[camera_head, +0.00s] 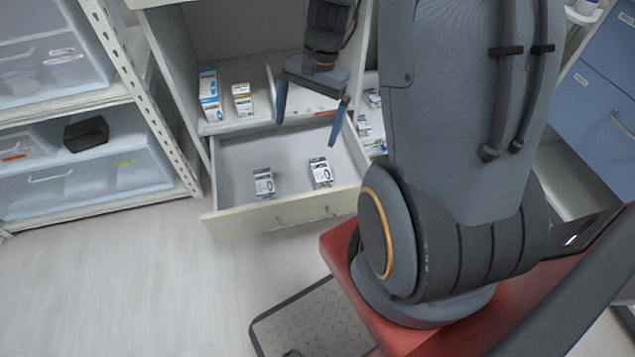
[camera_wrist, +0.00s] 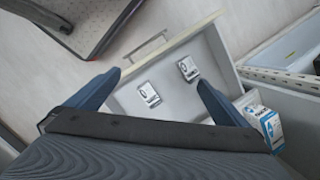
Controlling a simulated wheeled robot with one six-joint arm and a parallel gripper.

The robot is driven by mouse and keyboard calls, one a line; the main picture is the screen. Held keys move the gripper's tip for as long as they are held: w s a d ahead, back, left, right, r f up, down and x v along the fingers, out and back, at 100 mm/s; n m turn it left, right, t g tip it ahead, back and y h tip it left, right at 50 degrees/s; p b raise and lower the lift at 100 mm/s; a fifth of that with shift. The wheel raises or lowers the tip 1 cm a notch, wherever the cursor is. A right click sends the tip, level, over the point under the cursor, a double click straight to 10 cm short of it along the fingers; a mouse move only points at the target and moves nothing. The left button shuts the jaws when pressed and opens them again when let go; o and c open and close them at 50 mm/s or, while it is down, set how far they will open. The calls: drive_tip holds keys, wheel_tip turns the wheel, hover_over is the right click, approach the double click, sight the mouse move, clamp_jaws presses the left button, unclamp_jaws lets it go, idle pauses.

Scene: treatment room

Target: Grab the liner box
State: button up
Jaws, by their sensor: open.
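Two small white-and-dark boxes stand apart in the open drawer (camera_head: 240,216): a left box (camera_head: 263,184) and a right box (camera_head: 321,173). Either may be the liner box; their labels are too small to read. My gripper (camera_head: 307,131) is open and empty, above the back part of the drawer, fingers pointing down. In the wrist view, which looks turned around, both boxes show beyond and between the fingertips (camera_wrist: 159,78). One box (camera_wrist: 149,95) is near the middle of the gap, and the other (camera_wrist: 188,68) is closer to the right-hand finger. Neither is touched.
Blue-and-white boxes (camera_head: 210,95) and an orange-and-white box (camera_head: 242,99) stand on the shelf behind the drawer. More small boxes (camera_head: 364,126) lie to the right. A metal rack with clear bins (camera_head: 85,185) stands at left.

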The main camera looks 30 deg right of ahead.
sight(322, 169)
drive_tip(key=w+d+f+m+b, duration=0.2)
drive_tip(key=d+f+m+b, duration=0.1)
drive_tip(key=f, duration=0.5)
drive_tip(key=w+d+f+m+t+y+b, duration=0.1)
drive_tip(key=w+d+f+m+b, duration=0.2)
drive_tip(key=f, duration=0.6)
drive_tip(key=w+d+f+m+b, duration=0.2)
drive_tip(key=d+f+m+b, duration=0.2)
drive_tip(key=f, duration=0.5)
drive_tip(key=shift+w+d+f+y+b, duration=0.1)
drive_tip(key=shift+w+d+y+b, duration=0.2)
drive_tip(key=shift+b, duration=0.4)
drive_tip(key=shift+w+d+f+b, duration=0.1)
drive_tip(key=shift+d+b, duration=0.3)
drive_tip(key=shift+b, duration=0.25)
drive_tip(key=shift+b+x, duration=0.4)
drive_tip(key=shift+x, duration=0.8)
drive_tip(key=b+x, duration=0.1)
drive_tip(key=x, duration=0.2)
drive_tip(key=b+x, duration=0.1)
drive_tip(key=x, duration=0.1)
drive_tip(key=shift+w+d+f+b, duration=0.15)
drive_tip(key=shift+w+d+b, duration=0.1)
drive_tip(key=shift+d+b, duration=0.1)
drive_tip(key=c, duration=1.1)
